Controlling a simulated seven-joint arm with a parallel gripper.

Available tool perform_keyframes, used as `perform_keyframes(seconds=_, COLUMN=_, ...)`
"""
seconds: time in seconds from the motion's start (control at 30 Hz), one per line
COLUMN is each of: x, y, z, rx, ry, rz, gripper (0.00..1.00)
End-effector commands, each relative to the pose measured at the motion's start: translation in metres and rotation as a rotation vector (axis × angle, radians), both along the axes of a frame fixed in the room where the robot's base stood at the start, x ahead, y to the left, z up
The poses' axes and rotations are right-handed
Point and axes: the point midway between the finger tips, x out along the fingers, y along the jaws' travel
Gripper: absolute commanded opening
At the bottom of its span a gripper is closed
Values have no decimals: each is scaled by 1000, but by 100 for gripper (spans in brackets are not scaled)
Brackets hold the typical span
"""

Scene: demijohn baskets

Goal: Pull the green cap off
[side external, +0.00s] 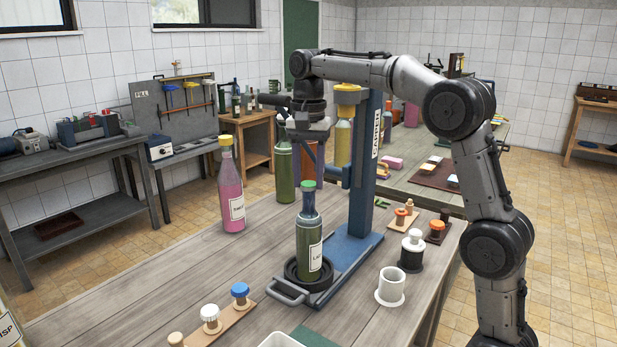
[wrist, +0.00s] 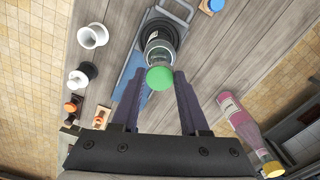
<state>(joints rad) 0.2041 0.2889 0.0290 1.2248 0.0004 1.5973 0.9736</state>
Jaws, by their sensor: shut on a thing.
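The green cap (side external: 309,185) sits on top of the neck of a dark green bottle (side external: 309,240) with a white label. The bottle stands upright in a black ring (side external: 291,270) on the blue base of the capper stand. My gripper (side external: 310,181) points down from above, its two purple fingers on either side of the cap and shut on it. In the wrist view the green cap (wrist: 159,77) lies between the fingertips, with the bottle (wrist: 159,50) behind it. Cap and neck look touching; any small gap cannot be told.
The capper's blue column (side external: 366,150) rises close behind the bottle. A pink bottle (side external: 231,195) with a yellow cap and another green bottle (side external: 284,170) stand behind. White cup (side external: 391,287), stoppers on the right and a wooden stopper strip (side external: 225,325) in front surround the base.

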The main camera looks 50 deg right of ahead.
Motion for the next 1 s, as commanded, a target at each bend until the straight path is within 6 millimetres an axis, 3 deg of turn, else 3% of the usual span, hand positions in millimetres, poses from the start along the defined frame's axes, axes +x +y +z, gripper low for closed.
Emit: perform_keyframes(seconds=1.0, x=0, y=0, z=18, rx=0, ry=0, rz=-29, gripper=0)
